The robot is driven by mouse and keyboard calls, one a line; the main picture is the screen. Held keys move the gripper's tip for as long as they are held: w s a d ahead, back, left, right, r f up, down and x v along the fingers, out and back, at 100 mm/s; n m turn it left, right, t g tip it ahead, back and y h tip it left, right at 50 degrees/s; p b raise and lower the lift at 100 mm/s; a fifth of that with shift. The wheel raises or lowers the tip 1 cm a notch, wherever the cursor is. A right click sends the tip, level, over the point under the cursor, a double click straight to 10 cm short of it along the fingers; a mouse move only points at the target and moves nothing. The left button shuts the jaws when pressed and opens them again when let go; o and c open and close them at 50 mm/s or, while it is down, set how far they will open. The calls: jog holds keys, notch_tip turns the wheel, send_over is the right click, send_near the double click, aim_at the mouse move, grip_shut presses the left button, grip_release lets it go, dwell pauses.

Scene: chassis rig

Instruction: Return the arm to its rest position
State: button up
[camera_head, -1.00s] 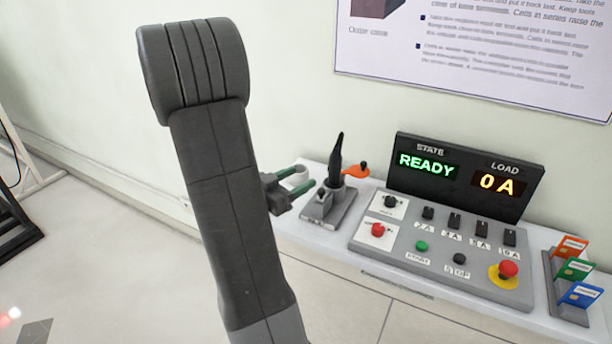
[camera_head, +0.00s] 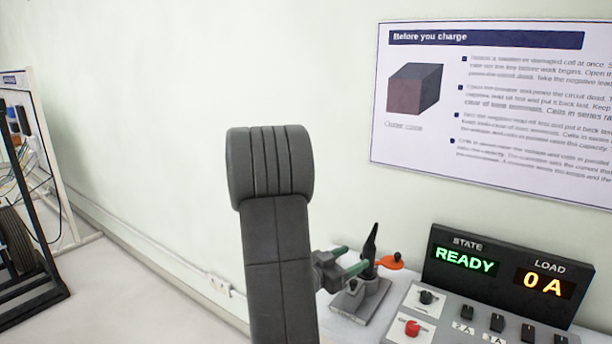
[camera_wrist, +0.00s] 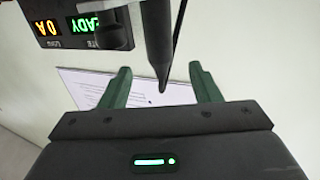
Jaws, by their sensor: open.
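My arm (camera_head: 278,265) rises in the middle of the head view, dark grey and bent at the top. My gripper (camera_head: 357,256) shows partly behind it, with green fingers pointing right. In the wrist view my gripper (camera_wrist: 160,72) has its two green fingers spread wide, with nothing clamped between them. A black pointed stick (camera_wrist: 157,35) shows between the fingers in that view; I cannot tell its distance from them. In the head view the stick (camera_head: 370,245) stands upright on a grey base (camera_head: 362,302), just right of the fingers.
A console display (camera_head: 505,268) reads READY and 0 A. An orange piece (camera_head: 390,263) sits beside the stick. A red knob (camera_head: 412,328) is on the console. A poster (camera_head: 500,120) hangs on the wall. A black-framed rack (camera_head: 25,230) stands far left. Floor at lower left is clear.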

aim_at(365, 249)
jog(key=x, duration=0.6)
jog(key=shift+w+d+p, duration=0.25)
jog(key=shift+d+p, duration=0.1)
jog(key=shift+p, duration=0.05)
jog(key=shift+a+r, duration=0.15)
jog(key=shift+r, duration=0.2)
